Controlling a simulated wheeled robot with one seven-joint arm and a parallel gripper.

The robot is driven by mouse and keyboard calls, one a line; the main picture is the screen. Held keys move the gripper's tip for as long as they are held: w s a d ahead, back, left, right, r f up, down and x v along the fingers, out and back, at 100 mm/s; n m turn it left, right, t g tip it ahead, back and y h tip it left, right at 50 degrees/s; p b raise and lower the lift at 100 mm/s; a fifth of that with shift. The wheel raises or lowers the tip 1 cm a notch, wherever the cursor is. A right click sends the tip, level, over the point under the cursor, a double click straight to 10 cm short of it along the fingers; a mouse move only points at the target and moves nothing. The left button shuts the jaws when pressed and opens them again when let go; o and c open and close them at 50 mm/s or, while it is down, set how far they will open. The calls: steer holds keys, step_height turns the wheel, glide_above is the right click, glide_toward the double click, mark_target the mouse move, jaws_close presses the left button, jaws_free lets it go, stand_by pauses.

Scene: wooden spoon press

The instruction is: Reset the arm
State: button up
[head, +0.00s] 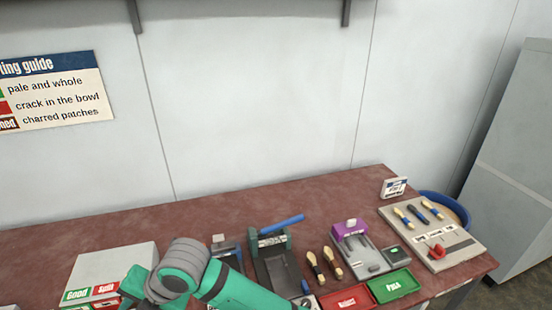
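My green arm (232,287) with its grey ribbed joint (185,258) shows at the bottom of the head view, low over the front of the table. It runs out of the picture at the bottom edge. My gripper is not in view, so I cannot see whether it holds anything.
The brown table (150,228) holds a white box (112,262) with "Good" and "Split" labels, a dark press (270,262) with a blue handle, a purple-topped device (352,235), red (347,300) and green (393,286) trays, and a grey board (455,248) with tools. The table's back strip is clear.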

steer(key=w+a+r+m+t+y, duration=0.4)
steer(key=a+r+m+t+y, duration=0.25)
steer(key=m, duration=0.55)
steer(key=s+d+f+m+t+h, duration=0.1)
steer(key=d+f+m+t+h, duration=0.35)
steer(key=d+f+m, duration=0.4)
steer(key=s+d+f+m+t+h, duration=0.25)
steer(key=d+f+m+t, duration=0.25)
steer(key=d+m, duration=0.55)
steer(key=s+d+f+m+h, duration=0.2)
steer(key=s+d+f+h, duration=0.1)
steer(key=s+d, duration=0.6)
steer(key=s+d+f+m+g+h, duration=0.1)
steer(key=s+d+f+h, duration=0.3)
steer(key=s+d, duration=0.6)
steer(key=s+m, duration=0.1)
steer(key=s, duration=0.4)
steer(key=shift+s+d, duration=0.15)
